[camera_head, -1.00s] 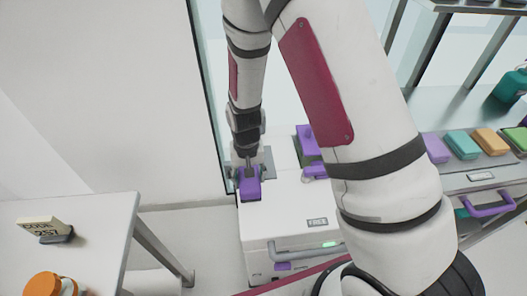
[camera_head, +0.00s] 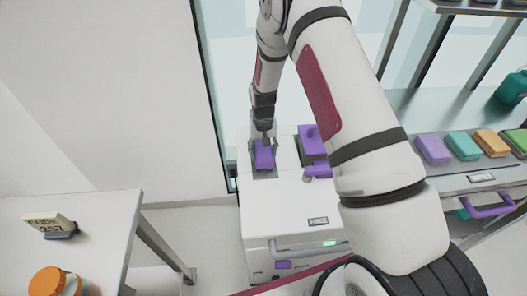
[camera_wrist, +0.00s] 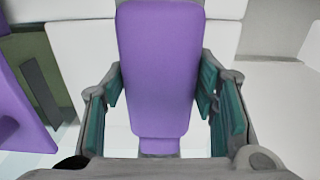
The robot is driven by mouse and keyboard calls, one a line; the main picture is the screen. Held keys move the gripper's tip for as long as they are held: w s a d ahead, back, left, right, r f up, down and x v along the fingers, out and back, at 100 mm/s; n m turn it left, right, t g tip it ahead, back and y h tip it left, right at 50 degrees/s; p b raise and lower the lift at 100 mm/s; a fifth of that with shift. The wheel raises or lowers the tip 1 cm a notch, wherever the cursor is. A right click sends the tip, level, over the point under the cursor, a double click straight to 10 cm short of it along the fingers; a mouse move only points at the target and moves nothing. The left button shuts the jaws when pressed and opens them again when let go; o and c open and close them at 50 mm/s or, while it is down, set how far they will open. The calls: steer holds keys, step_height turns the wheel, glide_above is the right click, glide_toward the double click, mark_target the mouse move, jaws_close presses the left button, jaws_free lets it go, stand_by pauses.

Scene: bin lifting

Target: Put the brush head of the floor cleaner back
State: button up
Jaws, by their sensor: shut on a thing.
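My gripper (camera_head: 264,136) points down and is shut on a purple block (camera_head: 264,157), which I take to be the brush head. In the wrist view the block (camera_wrist: 158,60) is upright between the two fingers of the gripper (camera_wrist: 160,88). In the head view the block is over a dark grey recess or pad (camera_head: 265,174) on top of the white cabinet-like unit (camera_head: 285,215). I cannot tell whether the block is fully down on it. The lower fingertips are partly hidden by the block.
A second purple part (camera_head: 312,140) with a purple knob stands just right of the block. A handle (camera_head: 300,250) with a green light is on the unit's front. A white table (camera_head: 100,215) is at left. A shelf with coloured blocks (camera_head: 463,146) is at right.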

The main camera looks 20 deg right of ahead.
steer(key=shift+f, duration=0.3)
steer(key=shift+f, duration=0.1)
steer(key=o, duration=1)
